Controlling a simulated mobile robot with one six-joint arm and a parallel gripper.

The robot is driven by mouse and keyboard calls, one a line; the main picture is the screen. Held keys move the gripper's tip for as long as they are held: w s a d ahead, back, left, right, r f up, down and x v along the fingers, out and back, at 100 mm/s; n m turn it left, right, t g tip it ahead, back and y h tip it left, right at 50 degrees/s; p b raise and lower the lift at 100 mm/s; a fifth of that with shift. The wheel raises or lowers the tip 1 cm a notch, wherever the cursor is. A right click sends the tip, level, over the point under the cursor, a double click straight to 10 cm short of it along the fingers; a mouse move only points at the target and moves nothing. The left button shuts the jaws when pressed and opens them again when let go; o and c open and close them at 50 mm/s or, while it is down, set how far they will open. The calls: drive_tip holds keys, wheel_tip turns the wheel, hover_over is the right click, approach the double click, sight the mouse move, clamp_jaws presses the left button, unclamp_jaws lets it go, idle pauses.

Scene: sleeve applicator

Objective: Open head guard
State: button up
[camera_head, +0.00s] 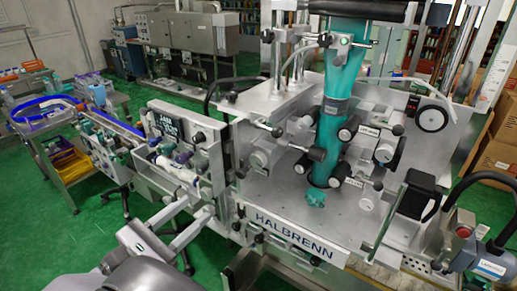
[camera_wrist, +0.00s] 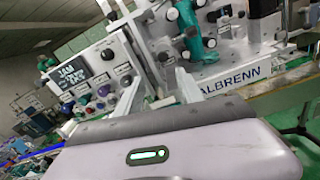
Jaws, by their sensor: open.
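The sleeve applicator marked HALBRENN (camera_head: 295,237) stands at centre right in the head view. A teal sleeve of film (camera_head: 340,75) runs down its head between several black rollers (camera_head: 347,130). The head guard cannot be picked out with certainty; an upright metal-edged panel (camera_head: 388,220) stands at the front right of the head. My gripper (camera_head: 200,205) is at the machine's left front, its two pale fingers apart with nothing between them. In the wrist view my gripper (camera_wrist: 170,78) points at the machine front, left of the HALBRENN plate (camera_wrist: 230,80). Contact with the machine cannot be told.
A control box with a red button (camera_head: 463,232) stands at right. A cart (camera_head: 70,165) is at far left. Cardboard boxes (camera_head: 497,150) stand at right. Green floor (camera_head: 30,240) is clear at lower left.

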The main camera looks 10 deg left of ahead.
sight(239, 175)
drive_tip(key=x, duration=0.5)
drive_tip(key=b+x, duration=0.1)
drive_tip(key=x, duration=0.3)
drive_tip(key=d+b+x, duration=0.1)
drive_tip(key=x, duration=0.4)
drive_tip(key=shift+w, duration=0.1)
drive_tip(key=shift+w+d+b, duration=0.25)
drive_tip(key=shift+w+b, duration=0.05)
drive_tip(key=shift+w, duration=0.35)
drive_tip(key=shift+r, duration=0.1)
clamp_jaws()
